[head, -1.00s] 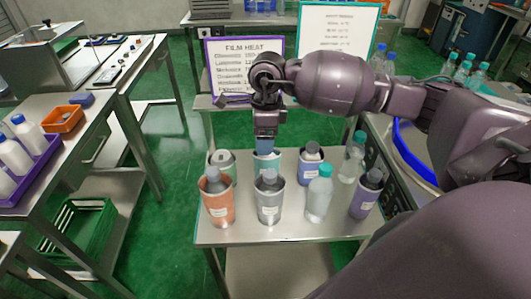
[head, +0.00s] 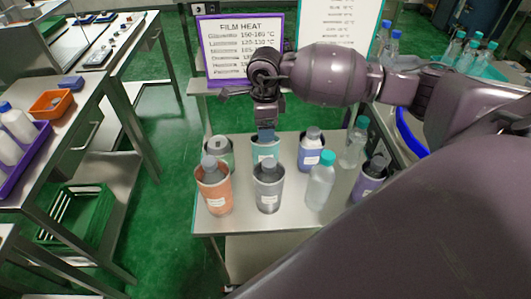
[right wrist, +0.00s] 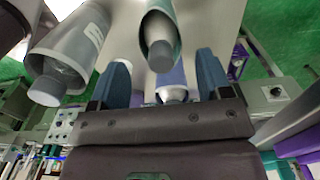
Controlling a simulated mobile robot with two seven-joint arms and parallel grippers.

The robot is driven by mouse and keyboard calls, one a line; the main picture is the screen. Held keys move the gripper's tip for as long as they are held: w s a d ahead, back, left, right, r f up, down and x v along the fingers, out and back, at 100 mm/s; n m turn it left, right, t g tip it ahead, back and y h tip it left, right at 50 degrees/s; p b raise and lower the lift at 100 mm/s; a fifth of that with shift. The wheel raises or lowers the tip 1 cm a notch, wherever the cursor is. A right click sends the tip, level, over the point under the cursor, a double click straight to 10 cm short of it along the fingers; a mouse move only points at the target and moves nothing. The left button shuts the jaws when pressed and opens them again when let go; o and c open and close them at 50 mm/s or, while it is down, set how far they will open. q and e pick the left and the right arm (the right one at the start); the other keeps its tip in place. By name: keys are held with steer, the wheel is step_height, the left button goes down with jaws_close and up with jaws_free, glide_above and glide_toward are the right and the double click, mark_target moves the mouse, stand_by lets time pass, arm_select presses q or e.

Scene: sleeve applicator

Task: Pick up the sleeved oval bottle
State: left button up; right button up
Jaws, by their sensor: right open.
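Several bottles and cups stand on a steel table (head: 330,222) in the head view. They include an orange-sleeved bottle (head: 217,200), a silver-sleeved one (head: 268,200), a blue-violet-sleeved one (head: 311,154) and a purple-sleeved one (head: 364,186). I cannot tell for sure which is the oval one. My right gripper (head: 266,137) points down over a teal-sleeved item (head: 264,154) in the back row and partly hides it. In the right wrist view, the blue fingers are apart, with a grey-capped bottle (right wrist: 160,38) beyond the gap. My left gripper is not in view.
Clear teal-capped bottles (head: 321,182) stand among the sleeved ones, close together. A purple-framed sign (head: 240,48) and a green-framed sign stand behind. A left bench holds a purple tray (head: 33,158) and an orange bin (head: 50,104). Green floor is open between benches.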

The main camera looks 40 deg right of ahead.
mark_target(265, 150)
steer(key=shift+f, duration=2.4)
jaws_close()
